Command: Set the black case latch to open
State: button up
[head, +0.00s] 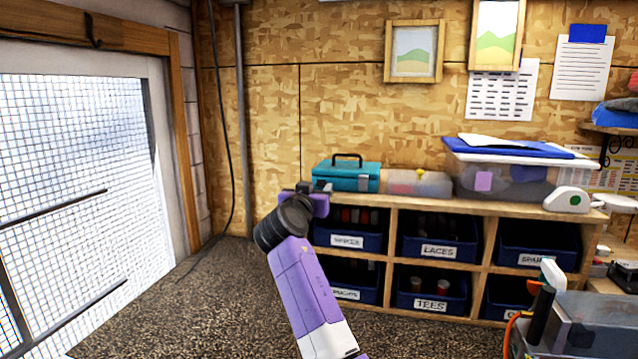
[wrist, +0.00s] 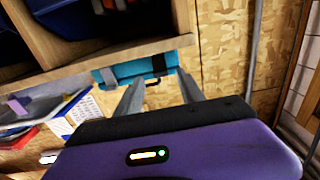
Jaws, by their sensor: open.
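The teal case (head: 347,177) stands on top of the wooden shelf unit, its black handle (head: 348,157) raised. In the wrist view the case (wrist: 128,72) appears turned over, with the black latch (wrist: 159,64) on its front. A greyish patch (wrist: 108,77) lies to the latch's left there. The latch's setting is too small to tell. My gripper (wrist: 159,76) is open and empty, its two fingers pointing at the case on either side of the latch in the picture. In the head view my gripper (head: 321,187) is in front of the case's left end and hides part of it.
A clear box (head: 421,184) stands right of the case, then a larger lidded bin (head: 510,178) with papers on top. Blue labelled bins (head: 437,240) fill the shelf below. A grey pipe (head: 243,120) runs up the wall to the left. The floor at left is clear.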

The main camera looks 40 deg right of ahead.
jog(key=shift+x, duration=1.25)
jog(key=shift+c, duration=0.3)
grip_shut()
jog(key=f+b, duration=0.1)
jog(key=b, duration=0.3)
jog(key=shift+a+t+h, duration=0.1)
jog(key=shift+t+h, duration=0.2)
jog(key=f+t+h+b, duration=0.1)
jog(key=b, duration=0.8)
jog(key=shift+s+a, duration=0.1)
jog(key=shift+r+h+b, duration=0.2)
jog(key=shift+h+b, duration=0.2)
jog(key=shift+b, duration=0.45)
jog(key=shift+r, duration=0.1)
